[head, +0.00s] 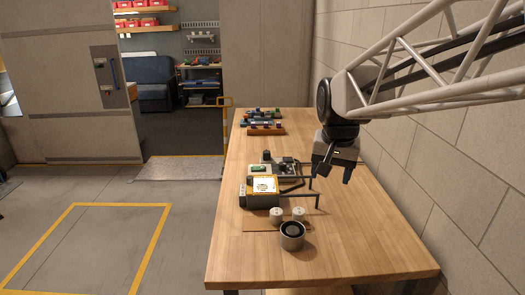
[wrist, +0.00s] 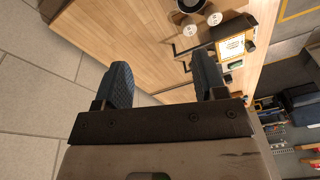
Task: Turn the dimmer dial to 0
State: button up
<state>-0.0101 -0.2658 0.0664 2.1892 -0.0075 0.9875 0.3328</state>
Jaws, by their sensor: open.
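A dimmer dial cannot be picked out with certainty. A small box with a white, orange-framed face (head: 264,185) stands on the table; the face also shows in the wrist view (wrist: 232,46). Its markings are too small to read. Two white round pieces with dark dots, a left one (head: 276,213) and a right one (head: 298,213), sit in front of the box. My gripper (head: 334,173) is open and empty, above the right side of the table, to the right of the box and apart from it. Its two fingers also show in the wrist view (wrist: 163,65).
A grey cup-like cylinder with a dark inside (head: 292,237) stands near the front. Thin dark brackets (head: 305,195) stand right of the box. A dark device (head: 285,168) and a wooden rack of coloured pieces (head: 266,129) lie behind. The wooden table's (head: 370,245) front right is clear; a wall borders its right.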

jog(key=w+m, duration=0.2)
jog(key=w, duration=1.3)
jog(key=m+g, duration=0.2)
jog(key=m, duration=0.4)
send_over(282, 163)
notch_tip(282, 163, down, 20)
jog(key=shift+s+r, duration=0.1)
jog(key=shift+s, duration=0.05)
jog(key=shift+f, duration=4)
jog(key=shift+c, duration=0.2)
